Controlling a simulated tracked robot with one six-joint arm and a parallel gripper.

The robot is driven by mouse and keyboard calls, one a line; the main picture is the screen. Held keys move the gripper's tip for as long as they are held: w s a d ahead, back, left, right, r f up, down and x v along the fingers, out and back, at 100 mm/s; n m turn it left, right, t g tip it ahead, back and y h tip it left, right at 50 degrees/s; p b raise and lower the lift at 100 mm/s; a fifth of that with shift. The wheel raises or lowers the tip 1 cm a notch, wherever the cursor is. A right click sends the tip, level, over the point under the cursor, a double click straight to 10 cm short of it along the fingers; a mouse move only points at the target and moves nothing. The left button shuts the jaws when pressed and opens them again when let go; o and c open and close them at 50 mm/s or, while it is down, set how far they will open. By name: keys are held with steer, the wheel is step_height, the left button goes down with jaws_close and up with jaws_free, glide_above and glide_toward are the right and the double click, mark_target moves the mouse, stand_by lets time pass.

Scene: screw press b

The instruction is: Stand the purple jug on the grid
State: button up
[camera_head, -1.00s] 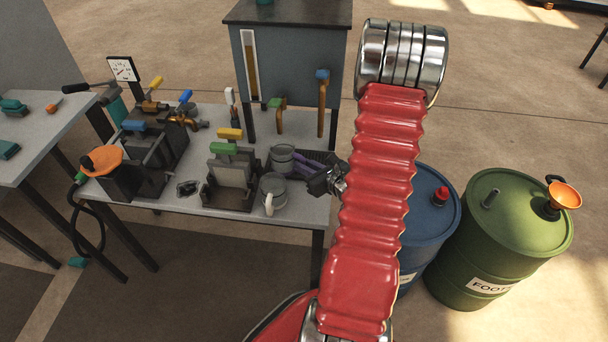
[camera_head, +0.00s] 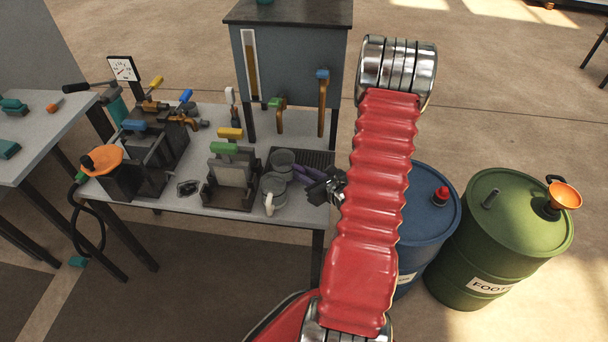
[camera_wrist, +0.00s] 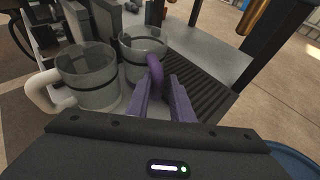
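The purple jug is a grey, see-through jug (camera_wrist: 140,42) with a purple loop handle (camera_wrist: 154,72). In the head view the jug (camera_head: 283,159) stands upright on the table, behind a similar jug with a white handle. The grid is the dark ribbed plate (camera_wrist: 207,84) just right of it in the wrist view; it also shows in the head view (camera_head: 316,157). My gripper (camera_wrist: 163,84) has purple fingers set apart, one each side of the handle. The handle lies nearer the left finger, and a gap shows at the right finger. Part of the jug's base is hidden.
The white-handled jug (camera_wrist: 88,76) stands close on the left. A press with a green handle (camera_head: 232,172) is left of the jugs. A tank with taps (camera_head: 290,65) rises behind. Blue (camera_head: 430,215) and green (camera_head: 507,240) drums stand right of the table.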

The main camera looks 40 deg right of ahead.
steer(key=shift+o, duration=1.2)
steer(key=shift+s+r, duration=0.1)
steer(key=shift+s, duration=0.05)
steer(key=v, duration=1.1)
steer(key=shift+s, duration=0.35)
